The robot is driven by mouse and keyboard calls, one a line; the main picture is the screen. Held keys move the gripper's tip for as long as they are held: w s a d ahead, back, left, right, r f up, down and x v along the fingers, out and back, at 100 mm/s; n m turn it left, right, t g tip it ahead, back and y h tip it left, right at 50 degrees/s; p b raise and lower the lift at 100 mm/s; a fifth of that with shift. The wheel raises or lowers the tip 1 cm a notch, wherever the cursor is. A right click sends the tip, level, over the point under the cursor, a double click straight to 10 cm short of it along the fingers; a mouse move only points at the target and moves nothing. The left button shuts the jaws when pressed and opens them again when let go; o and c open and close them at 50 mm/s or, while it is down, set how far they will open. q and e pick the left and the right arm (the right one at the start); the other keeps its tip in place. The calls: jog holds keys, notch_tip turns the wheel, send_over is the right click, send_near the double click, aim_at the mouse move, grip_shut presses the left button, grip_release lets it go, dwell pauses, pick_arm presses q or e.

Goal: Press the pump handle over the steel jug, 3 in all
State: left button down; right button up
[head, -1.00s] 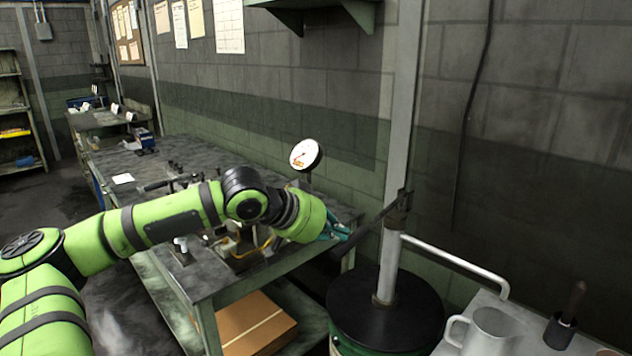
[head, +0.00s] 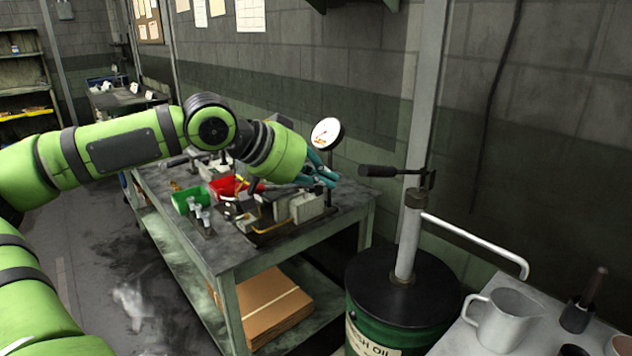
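The pump handle (head: 392,172) is a dark lever with a thick grip. It stands about level, reaching left from the top of the grey pump column (head: 410,235). The pump's pale spout (head: 470,240) runs right and ends above the steel jug (head: 508,322), which stands upright on the bench at lower right. The inside of the jug is not clear. My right gripper is not in view.
The pump stands on a green oil drum (head: 385,325) with a black lid. Behind my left gripper, a metal workbench (head: 225,245) carries a dial gauge (head: 326,133), a red bin, a green bin and fixtures. A dark-handled tool (head: 585,300) stands right of the jug.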

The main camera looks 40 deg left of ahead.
pick_arm(q)
jog(key=shift+v, duration=0.8)
jog(key=shift+w+r, duration=0.1)
jog(key=w+d+r+n+y+p, duration=0.1)
jog(key=w+r+p, duration=0.2)
jog(key=r+p, duration=0.6)
notch_tip(320, 180, up, 2)
jog(key=shift+r+t, duration=0.1)
jog(key=shift+t, duration=0.3)
jog(key=shift+w, duration=0.15)
